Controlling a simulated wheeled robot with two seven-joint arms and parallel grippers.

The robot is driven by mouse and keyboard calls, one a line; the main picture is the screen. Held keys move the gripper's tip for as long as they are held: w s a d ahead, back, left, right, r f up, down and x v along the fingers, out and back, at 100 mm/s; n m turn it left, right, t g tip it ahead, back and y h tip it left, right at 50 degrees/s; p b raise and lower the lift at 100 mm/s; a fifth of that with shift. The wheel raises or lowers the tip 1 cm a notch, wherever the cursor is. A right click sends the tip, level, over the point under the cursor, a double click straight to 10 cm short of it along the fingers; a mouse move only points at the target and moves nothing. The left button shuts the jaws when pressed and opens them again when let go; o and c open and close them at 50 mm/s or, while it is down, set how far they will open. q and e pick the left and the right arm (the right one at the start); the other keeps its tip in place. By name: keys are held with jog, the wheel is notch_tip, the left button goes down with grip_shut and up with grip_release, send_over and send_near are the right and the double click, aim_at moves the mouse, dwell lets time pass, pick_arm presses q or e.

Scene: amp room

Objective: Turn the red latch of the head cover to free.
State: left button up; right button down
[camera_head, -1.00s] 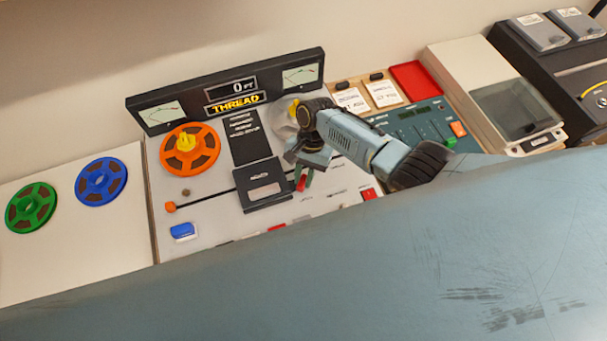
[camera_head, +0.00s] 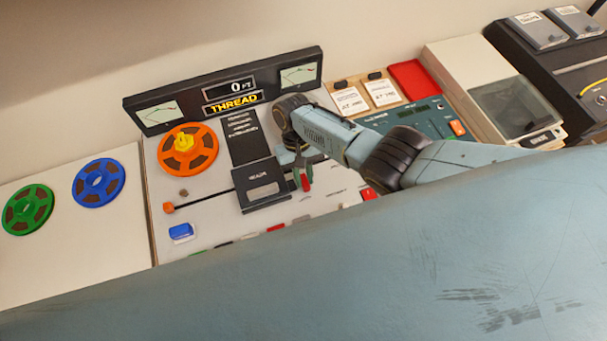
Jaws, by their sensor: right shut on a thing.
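The head cover (camera_head: 263,188) is a dark box in the middle of the light grey tape deck (camera_head: 215,213), and it looks closed. The red latch (camera_head: 305,182) is a small red piece at its right side, with green marks close by. My right gripper (camera_head: 301,165) comes down from above at the latch and is shut on it. The fingertips are small and partly hidden by my own wrist, so the exact grip is hard to see. My left gripper is not in view.
An orange reel (camera_head: 188,150) sits on the deck's left side, with a blue reel (camera_head: 99,182) and a green reel (camera_head: 29,209) further left. A display panel (camera_head: 225,92) reading THREAD stands behind. A teal control panel (camera_head: 413,118) lies to the right.

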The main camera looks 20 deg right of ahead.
dwell(0.5)
jog(key=c, duration=1.3)
grip_release()
jog(key=p+v, duration=0.1)
jog(key=v, duration=1.2)
jog(key=shift+a+r, duration=0.15)
jog(key=shift+r, duration=0.05)
